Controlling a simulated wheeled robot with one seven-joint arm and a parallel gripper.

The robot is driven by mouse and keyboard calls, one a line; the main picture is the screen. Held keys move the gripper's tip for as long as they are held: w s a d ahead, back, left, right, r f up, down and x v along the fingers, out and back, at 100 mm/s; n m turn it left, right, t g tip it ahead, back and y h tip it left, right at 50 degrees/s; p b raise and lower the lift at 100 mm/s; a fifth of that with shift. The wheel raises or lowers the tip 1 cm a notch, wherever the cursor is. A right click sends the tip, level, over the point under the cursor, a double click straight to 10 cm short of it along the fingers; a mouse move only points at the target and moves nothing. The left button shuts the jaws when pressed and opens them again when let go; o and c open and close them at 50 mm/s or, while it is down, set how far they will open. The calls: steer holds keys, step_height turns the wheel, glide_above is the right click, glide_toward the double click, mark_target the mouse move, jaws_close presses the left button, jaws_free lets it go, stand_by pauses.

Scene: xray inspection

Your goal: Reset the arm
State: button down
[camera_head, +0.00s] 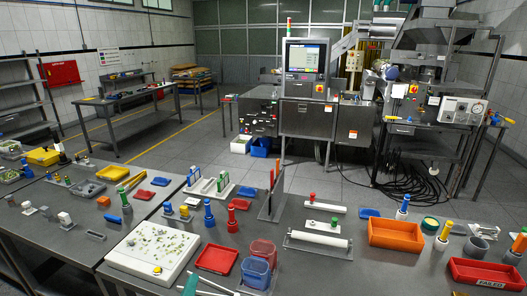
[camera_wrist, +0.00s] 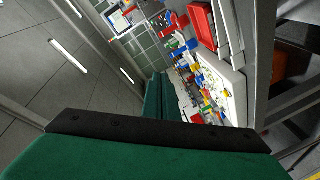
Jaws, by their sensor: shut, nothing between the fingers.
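My gripper (camera_wrist: 158,82) shows in the wrist view as dark green parts behind a black bar, with its narrow end near the middle of the picture. It is shut and I see nothing held in it.
A long grey table (camera_head: 385,268) fills the front of the head view. It bears a white board (camera_head: 150,262), a red tray (camera_head: 217,260), blue and red bins (camera_head: 256,272), an orange tray (camera_head: 396,234) and a red tray marked FAILED (camera_head: 486,274). An inspection machine (camera_head: 310,118) stands behind across open floor.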

steer(key=s+d+f+g+y, duration=0.1)
steer(key=s+d+f+y, duration=0.2)
steer(key=s+d+f, duration=1.3)
steer(key=s+d+m+h, duration=0.2)
steer(key=s+m, duration=0.8)
steer(key=s, duration=0.9)
steer(key=shift+s+d+g, duration=0.2)
steer(key=shift+d+g, duration=0.2)
steer(key=shift+f, duration=0.1)
